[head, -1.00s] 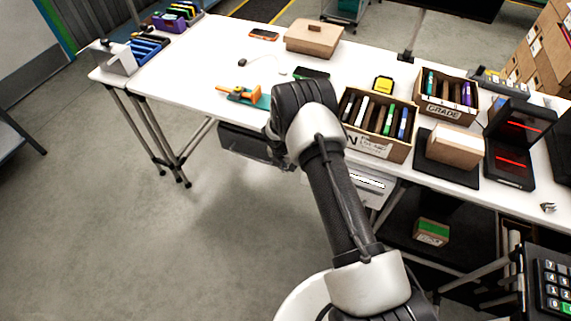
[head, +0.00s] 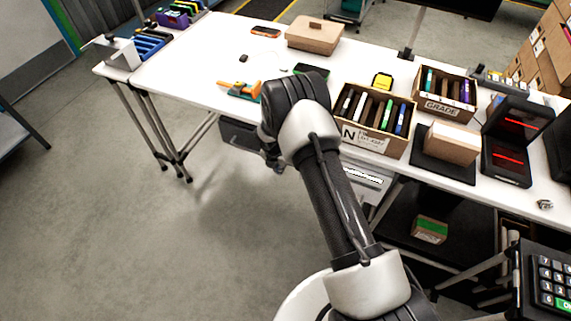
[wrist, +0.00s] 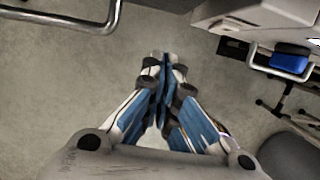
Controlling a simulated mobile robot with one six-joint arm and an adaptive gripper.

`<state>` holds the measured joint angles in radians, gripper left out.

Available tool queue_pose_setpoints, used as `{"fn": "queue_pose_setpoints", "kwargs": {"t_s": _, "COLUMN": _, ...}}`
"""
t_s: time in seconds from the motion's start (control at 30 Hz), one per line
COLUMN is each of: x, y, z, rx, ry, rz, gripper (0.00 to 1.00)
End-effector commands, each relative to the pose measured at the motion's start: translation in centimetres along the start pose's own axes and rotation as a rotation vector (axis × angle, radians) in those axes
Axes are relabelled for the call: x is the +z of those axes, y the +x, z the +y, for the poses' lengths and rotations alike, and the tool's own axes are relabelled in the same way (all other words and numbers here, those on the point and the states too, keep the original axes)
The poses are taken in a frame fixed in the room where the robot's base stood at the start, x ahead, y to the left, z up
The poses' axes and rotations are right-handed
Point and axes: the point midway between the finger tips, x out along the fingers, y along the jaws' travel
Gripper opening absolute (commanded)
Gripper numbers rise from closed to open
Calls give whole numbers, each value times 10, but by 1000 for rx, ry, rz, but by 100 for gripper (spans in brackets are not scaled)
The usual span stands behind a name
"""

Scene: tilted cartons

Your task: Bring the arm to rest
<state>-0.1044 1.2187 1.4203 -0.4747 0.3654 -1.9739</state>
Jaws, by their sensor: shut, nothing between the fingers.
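My arm reaches out from the bottom of the head view toward the near edge of the white table (head: 205,75). My gripper (wrist: 163,62) shows in the wrist view, its fingers closed together with nothing between them. It points down over bare grey floor, clear of any object. In the head view my gripper is mostly hidden behind my own wrist.
On the table are a carton of upright items (head: 381,145), a carton marked GRADE (head: 440,105), a pale box (head: 452,143) on a black pad, a lidded brown box (head: 315,32) and an orange tool (head: 240,90). Open floor (head: 120,240) lies left.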

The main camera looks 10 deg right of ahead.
Motion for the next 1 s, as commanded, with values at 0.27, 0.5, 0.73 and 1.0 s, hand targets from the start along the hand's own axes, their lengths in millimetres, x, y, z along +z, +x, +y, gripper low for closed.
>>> {"fn": "queue_pose_setpoints", "kwargs": {"t_s": 0.27, "x": 6, "y": -71, "z": 1, "rx": 6, "ry": 3, "rz": -7, "gripper": 0}}
{"fn": "queue_pose_setpoints", "kwargs": {"t_s": 0.5, "x": 4, "y": -92, "z": 0, "rx": 4, "ry": 3, "rz": -5, "gripper": 0}}
{"fn": "queue_pose_setpoints", "kwargs": {"t_s": 0.73, "x": 4, "y": -94, "z": 0, "rx": 4, "ry": 4, "rz": -5, "gripper": 0}}
{"fn": "queue_pose_setpoints", "kwargs": {"t_s": 1.0, "x": 28, "y": -173, "z": -9, "rx": 24, "ry": 275, "rz": -31, "gripper": 0}}
